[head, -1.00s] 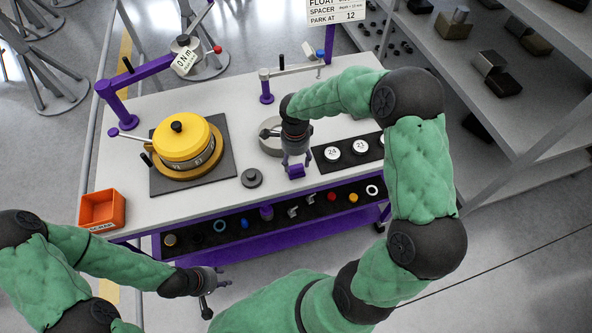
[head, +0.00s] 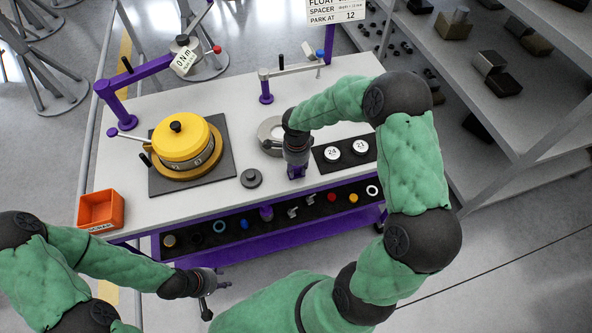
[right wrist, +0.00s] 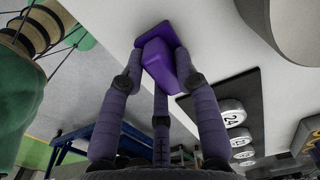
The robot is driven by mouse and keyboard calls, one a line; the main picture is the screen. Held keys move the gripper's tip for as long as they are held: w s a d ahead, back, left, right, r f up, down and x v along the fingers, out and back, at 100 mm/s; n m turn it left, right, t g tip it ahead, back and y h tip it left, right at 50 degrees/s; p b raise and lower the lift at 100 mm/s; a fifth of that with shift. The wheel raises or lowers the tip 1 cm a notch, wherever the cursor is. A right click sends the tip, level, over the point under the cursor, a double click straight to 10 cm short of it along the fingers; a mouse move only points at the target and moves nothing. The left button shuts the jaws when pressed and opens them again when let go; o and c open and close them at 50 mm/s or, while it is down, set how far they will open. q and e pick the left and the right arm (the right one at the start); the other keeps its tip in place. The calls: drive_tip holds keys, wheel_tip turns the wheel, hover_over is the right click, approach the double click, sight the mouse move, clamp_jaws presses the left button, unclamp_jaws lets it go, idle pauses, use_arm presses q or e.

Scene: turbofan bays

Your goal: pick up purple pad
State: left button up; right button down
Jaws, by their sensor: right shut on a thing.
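The purple pad (right wrist: 158,55) is a small purple block with a wider plate at its end, and it sits between the fingers in the right wrist view. In the head view the pad (head: 296,173) shows only partly below the gripper, against the white tabletop. My right gripper (head: 297,166) is shut on it, and its fingers (right wrist: 158,62) close on the pad from its sides. Whether the pad touches the tabletop is hard to tell. My left gripper (head: 219,281) is away from the table at the lower left, too small to show its opening.
A black tray (head: 322,160) with numbered white discs lies right of the gripper. A grey ring (head: 266,146) and a round grey weight (head: 251,178) are close on the left. A yellow-topped pot (head: 181,139) stands on a dark mat. An orange bin (head: 101,210) is at the left corner.

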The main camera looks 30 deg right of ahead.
sight(297, 168)
drive_tip(key=shift+r, duration=0.15)
drive_tip(key=shift+r, duration=0.55)
wheel_tip(297, 168, up, 2)
drive_tip(key=shift+s+r, duration=0.15)
drive_tip(key=shift+r, duration=0.05)
drive_tip(key=s+a+r+p, duration=0.1)
drive_tip(key=s+a+r, duration=0.2)
drive_tip(key=s+r, duration=0.6)
drive_tip(key=shift+s+a+r+p, duration=0.15)
drive_tip(key=shift+s+p, duration=0.2)
drive_tip(key=shift+s, duration=1.8)
